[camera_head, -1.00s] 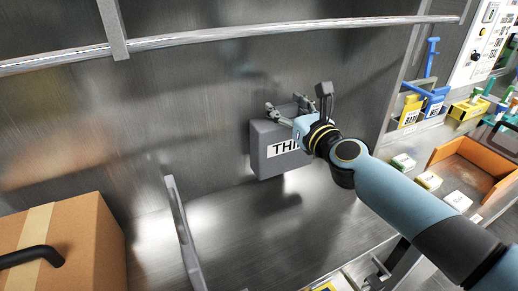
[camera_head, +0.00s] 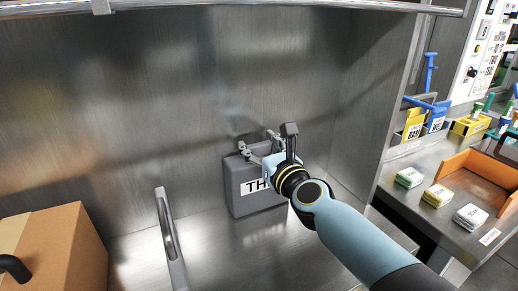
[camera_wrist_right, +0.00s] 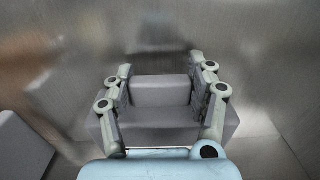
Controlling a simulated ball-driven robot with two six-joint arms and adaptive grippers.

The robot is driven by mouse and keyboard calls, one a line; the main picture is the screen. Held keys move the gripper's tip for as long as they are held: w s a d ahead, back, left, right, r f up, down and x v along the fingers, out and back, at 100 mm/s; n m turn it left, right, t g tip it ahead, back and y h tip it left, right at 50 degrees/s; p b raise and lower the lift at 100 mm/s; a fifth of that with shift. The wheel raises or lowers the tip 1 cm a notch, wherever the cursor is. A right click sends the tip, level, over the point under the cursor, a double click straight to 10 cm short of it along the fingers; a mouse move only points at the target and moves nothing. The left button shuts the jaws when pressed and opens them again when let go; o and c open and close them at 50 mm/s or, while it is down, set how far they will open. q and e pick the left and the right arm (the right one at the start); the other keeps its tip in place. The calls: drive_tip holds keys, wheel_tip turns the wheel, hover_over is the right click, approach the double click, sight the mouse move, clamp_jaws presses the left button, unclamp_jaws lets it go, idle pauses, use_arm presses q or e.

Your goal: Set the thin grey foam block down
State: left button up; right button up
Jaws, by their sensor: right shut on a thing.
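The thin grey foam block (camera_head: 246,198) is a dark grey slab with a white label, partly readable as "TH", inside a metal-walled bay. My right gripper (camera_head: 262,146) is shut on its upper part, and the hand covers the block's right side and part of the label. In the right wrist view the gripper's fingers (camera_wrist_right: 162,92) lie on both sides of the grey block (camera_wrist_right: 160,120). The block looks upright, with its lower edge close to the metal floor (camera_head: 235,255); I cannot tell whether it touches. My left gripper is not in view.
A cardboard box (camera_head: 60,245) stands at left, with a metal upright (camera_head: 168,235) between it and the block. A metal rail (camera_head: 250,8) crosses above. At right, a counter holds small labelled packs (camera_head: 438,195) and an orange tray (camera_head: 480,160). Floor around the block is clear.

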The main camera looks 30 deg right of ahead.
drive_tip(key=shift+f, duration=0.15)
drive_tip(key=o, duration=1.5)
drive_tip(key=shift+r, duration=0.25)
drive_tip(key=s, duration=0.8)
drive_tip(key=s+b, duration=0.1)
drive_tip(key=s, duration=0.3)
drive_tip(key=shift+a+f, duration=0.1)
drive_tip(key=shift+a, duration=0.25)
